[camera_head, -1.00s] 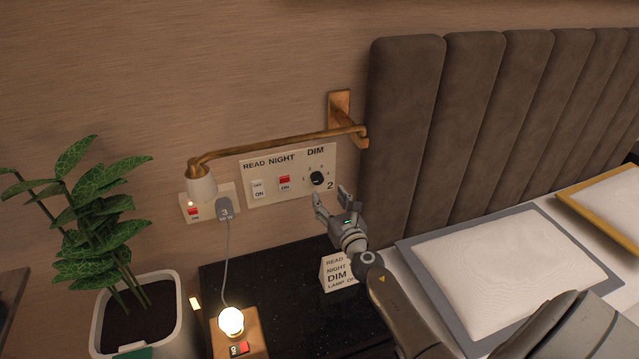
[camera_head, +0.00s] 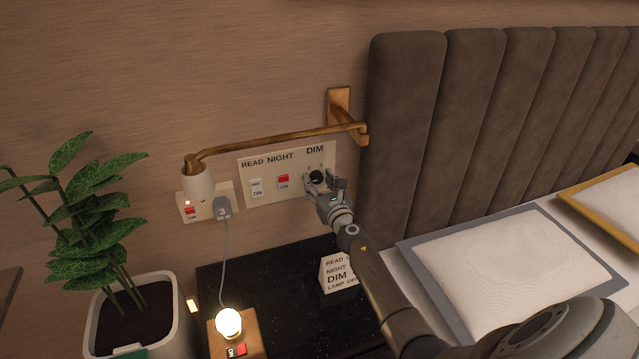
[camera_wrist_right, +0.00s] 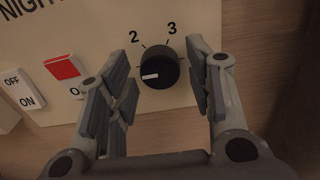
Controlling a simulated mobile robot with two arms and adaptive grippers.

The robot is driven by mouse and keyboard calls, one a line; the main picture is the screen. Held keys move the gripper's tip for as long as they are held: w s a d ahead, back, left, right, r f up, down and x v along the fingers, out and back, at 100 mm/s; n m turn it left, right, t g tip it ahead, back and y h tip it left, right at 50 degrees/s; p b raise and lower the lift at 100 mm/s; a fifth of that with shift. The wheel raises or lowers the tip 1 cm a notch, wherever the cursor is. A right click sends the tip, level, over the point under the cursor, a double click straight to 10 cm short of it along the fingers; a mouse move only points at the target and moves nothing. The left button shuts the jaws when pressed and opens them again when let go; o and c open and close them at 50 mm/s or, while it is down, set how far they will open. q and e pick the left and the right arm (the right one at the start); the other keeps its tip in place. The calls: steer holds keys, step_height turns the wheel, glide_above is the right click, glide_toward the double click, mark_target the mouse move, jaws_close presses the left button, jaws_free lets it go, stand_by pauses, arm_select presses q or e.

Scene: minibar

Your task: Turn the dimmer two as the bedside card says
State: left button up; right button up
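The dimmer knob (camera_head: 316,177), round and black, sits under the DIM label on the cream wall panel (camera_head: 262,197). In the right wrist view the knob (camera_wrist_right: 158,68) has a white mark pointing left, and the printed 2 and 3 show above it. My right gripper (camera_head: 325,187) is open at the panel. In the wrist view its fingers (camera_wrist_right: 158,62) stand on either side of the knob, with visible gaps. The bedside card (camera_head: 336,273) stands on the black tabletop; it reads READ, NIGHT, DIM and LAMP, with its right edge hidden by my arm. My left gripper is not in view.
The READ switch (camera_head: 257,188) and red NIGHT switch (camera_head: 283,181) are left of the knob. A brass lamp arm (camera_head: 270,143) crosses above the panel. A plug (camera_head: 222,208), a lit bulb (camera_head: 229,322) and a potted plant (camera_head: 95,220) are left. The padded headboard (camera_head: 405,130) is right.

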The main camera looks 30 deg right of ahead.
steer(key=c, duration=0.8)
steer(key=shift+o, duration=0.2)
